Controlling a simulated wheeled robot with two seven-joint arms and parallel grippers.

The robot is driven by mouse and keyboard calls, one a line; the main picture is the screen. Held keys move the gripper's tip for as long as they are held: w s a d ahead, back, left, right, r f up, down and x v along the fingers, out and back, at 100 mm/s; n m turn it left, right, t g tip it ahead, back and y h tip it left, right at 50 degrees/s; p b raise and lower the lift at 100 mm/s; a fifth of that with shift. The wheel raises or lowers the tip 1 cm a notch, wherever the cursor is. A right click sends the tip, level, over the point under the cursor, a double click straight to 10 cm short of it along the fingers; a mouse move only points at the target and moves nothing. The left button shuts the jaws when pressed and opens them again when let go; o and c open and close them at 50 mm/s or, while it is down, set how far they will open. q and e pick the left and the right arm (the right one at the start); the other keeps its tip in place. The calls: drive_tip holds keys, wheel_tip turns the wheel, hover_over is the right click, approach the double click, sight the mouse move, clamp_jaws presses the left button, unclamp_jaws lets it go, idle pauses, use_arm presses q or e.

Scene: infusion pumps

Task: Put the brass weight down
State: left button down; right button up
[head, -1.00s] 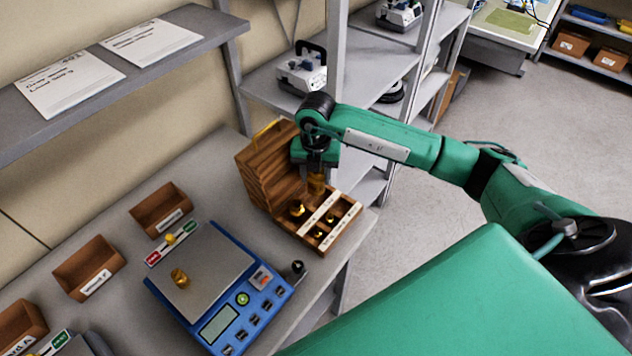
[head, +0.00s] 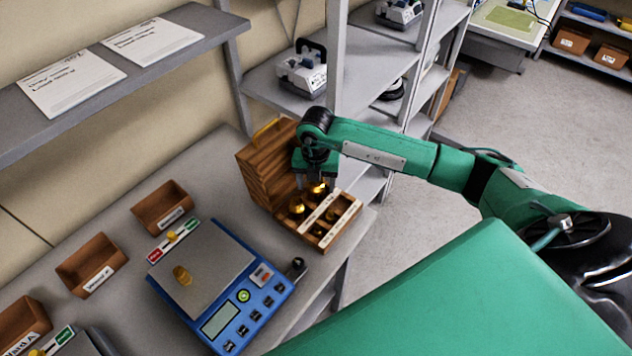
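A brass weight (head: 317,188) stands in the back row of the open wooden weight box (head: 345,231), at the right end of the bench. My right gripper (head: 317,184) points down over the box. Its fingers look spread, one on each side of this weight; any contact is too small to see. Other brass weights (head: 297,206) sit in the box's holes beside pale label strips. Another brass weight (head: 182,276) rests on the pan of the blue scale (head: 245,317). My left gripper is not in view.
The box's raised wooden lid (head: 268,167) stands behind and left of my gripper. A grey shelf post (head: 337,60) rises close behind it. Small brown bins (head: 162,208) line the bench's back. A small dark knob-like object (head: 298,265) is by the scale.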

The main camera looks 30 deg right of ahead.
drive_tip(key=shift+r, duration=0.2)
drive_tip(key=shift+w+r, duration=0.1)
drive_tip(key=shift+r, duration=0.25)
wheel_tip(320, 180, up, 11)
drive_tip(key=b, duration=0.3)
drive_tip(key=shift+r, duration=0.1)
